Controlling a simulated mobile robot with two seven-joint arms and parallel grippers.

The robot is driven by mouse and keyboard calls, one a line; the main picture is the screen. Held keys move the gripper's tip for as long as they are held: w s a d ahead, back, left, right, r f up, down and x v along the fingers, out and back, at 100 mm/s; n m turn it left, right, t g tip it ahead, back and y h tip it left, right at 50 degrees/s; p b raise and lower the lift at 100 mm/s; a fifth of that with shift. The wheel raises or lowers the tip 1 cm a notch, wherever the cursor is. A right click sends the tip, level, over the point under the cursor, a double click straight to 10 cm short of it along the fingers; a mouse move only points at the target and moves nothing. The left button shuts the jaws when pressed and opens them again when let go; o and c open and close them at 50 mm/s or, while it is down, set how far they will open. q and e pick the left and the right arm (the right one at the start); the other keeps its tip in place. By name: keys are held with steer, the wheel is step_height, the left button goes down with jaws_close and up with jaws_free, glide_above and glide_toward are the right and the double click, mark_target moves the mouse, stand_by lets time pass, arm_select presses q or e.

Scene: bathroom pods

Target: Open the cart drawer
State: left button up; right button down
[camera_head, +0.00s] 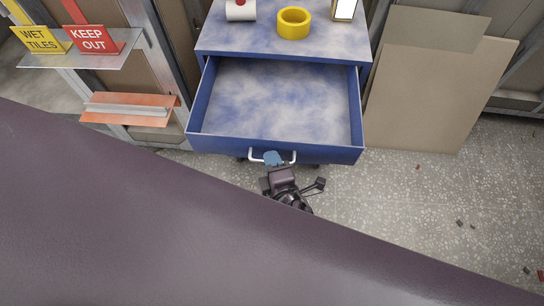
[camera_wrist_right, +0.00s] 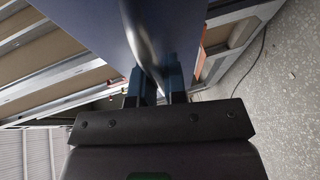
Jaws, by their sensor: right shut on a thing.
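The blue cart (camera_head: 212,42) stands ahead with its drawer (camera_head: 205,144) pulled well out. The drawer is empty, with a mottled blue-white bottom. A white bar handle (camera_head: 252,157) is on the drawer front. My right gripper (camera_head: 273,158) is at the middle of this handle, its blue fingers shut on it. In the right wrist view the fingers (camera_wrist_right: 160,80) close around the handle (camera_wrist_right: 143,40) in front of the blue drawer front (camera_wrist_right: 85,25). My left gripper is not in view.
On the cart top are a yellow tape roll (camera_head: 294,22), a white roll (camera_head: 241,10) and a lamp-like object (camera_head: 343,9). Signs on a shelf (camera_head: 80,62) and an orange ledge (camera_head: 130,110) are at left. Boards (camera_head: 435,95) lean at right. Speckled floor at right has small debris.

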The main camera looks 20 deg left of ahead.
steer(key=c, duration=1.5)
jaws_free()
steer(key=shift+o, duration=0.2)
steer(key=p+v, duration=0.1)
steer(key=v, duration=1)
steer(key=shift+w, duration=0.1)
